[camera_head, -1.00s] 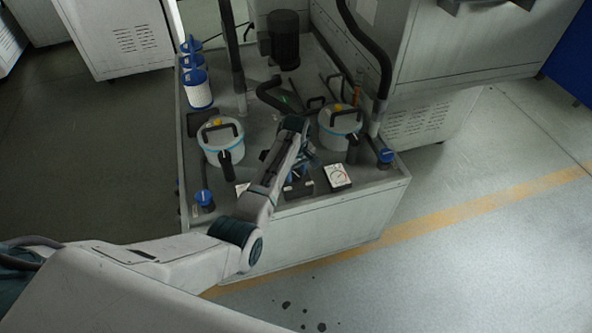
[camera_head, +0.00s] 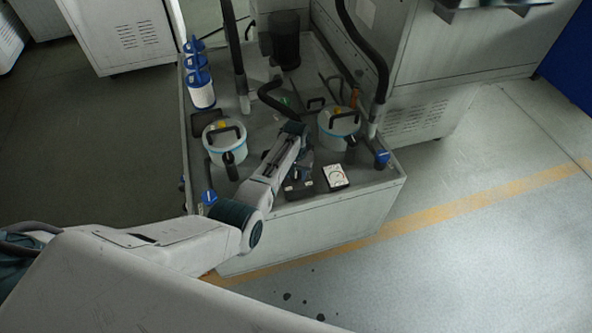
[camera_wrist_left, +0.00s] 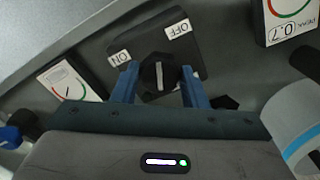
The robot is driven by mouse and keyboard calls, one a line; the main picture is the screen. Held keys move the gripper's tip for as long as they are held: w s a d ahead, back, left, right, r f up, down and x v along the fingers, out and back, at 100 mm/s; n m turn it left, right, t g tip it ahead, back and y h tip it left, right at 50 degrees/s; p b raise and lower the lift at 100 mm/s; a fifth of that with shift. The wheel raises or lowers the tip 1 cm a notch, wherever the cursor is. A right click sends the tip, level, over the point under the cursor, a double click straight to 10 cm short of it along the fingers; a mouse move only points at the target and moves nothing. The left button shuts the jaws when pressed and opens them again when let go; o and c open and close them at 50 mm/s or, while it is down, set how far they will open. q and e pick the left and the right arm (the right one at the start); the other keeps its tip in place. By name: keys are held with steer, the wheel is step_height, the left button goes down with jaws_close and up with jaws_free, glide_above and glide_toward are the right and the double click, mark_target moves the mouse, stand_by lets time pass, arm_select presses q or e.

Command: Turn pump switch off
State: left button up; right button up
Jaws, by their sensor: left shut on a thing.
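The pump switch is a dark square box (camera_head: 303,190) on the front of the grey machine tray. In the left wrist view, the box (camera_wrist_left: 195,58) carries a round black knob (camera_wrist_left: 159,76) with a white line, plus a white "ON" label (camera_wrist_left: 120,58) and a white "OFF" label (camera_wrist_left: 178,29). The white line stands nearly upright in that view, between the labels. My left gripper (camera_wrist_left: 158,84) has its blue fingers on both sides of the knob, shut on it. In the head view, my left gripper (camera_head: 297,168) is at the box, partly hidden by its wrist. My right gripper is not in view.
A white dial gauge (camera_head: 336,177) is right of the switch; another (camera_wrist_left: 68,82) shows in the wrist view. White filter pots (camera_head: 224,142) (camera_head: 338,124) with black handles stand behind on both sides. Blue valve knobs (camera_head: 209,197) (camera_head: 382,159) sit near the tray corners. Black hoses rise behind.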

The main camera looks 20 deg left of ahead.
arm_select(q)
steer(key=shift+m, duration=0.7)
steer(key=o, duration=1)
steer(key=shift+c, duration=0.2)
steer(key=shift+r, duration=0.15)
step_height(320, 180, up, 11)
steer(key=shift+f, duration=0.2)
